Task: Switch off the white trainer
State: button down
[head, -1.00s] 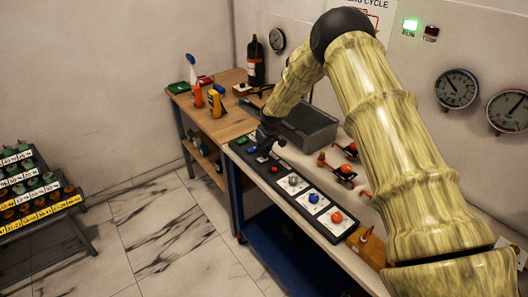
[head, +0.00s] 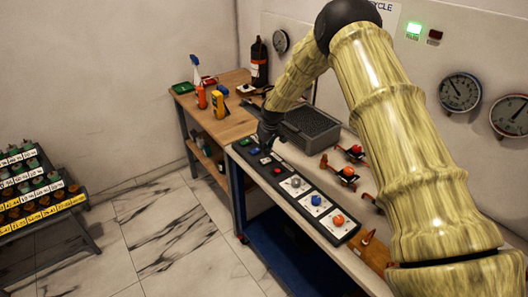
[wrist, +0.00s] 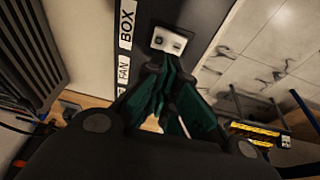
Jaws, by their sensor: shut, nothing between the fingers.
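A small white unit with dark marks on its face (wrist: 172,41) sits on a dark strip in the wrist view; it looks like the white trainer, but its switch position is too small to read. In the head view a small pale spot (head: 265,160) on the dark control strip (head: 326,236), by my fingers, may be the same unit. My gripper (head: 267,146) is over the far end of that strip. In the wrist view its dark green fingers (wrist: 160,82) are shut and empty, just short of the white unit. I cannot tell whether they touch it.
The strip also carries a grey knob (head: 296,182), a blue knob (head: 316,200) and an orange-red knob (head: 338,219). A dark grey tray (head: 312,128) stands behind it. A wooden table (head: 232,122) with bottles and tools adjoins the far end. Open floor lies left.

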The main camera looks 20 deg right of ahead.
jog(key=shift+d+r+b, duration=0.15)
jog(key=shift+r+b, duration=0.3)
jog(key=shift+r, duration=0.2)
jog(key=d+b+v, duration=0.1)
jog(key=b+v, duration=0.2)
jog(key=v, duration=0.6)
jog(key=shift+w+d+r, duration=0.15)
jog(key=shift+w+d, duration=0.1)
jog(key=shift+d, duration=0.15)
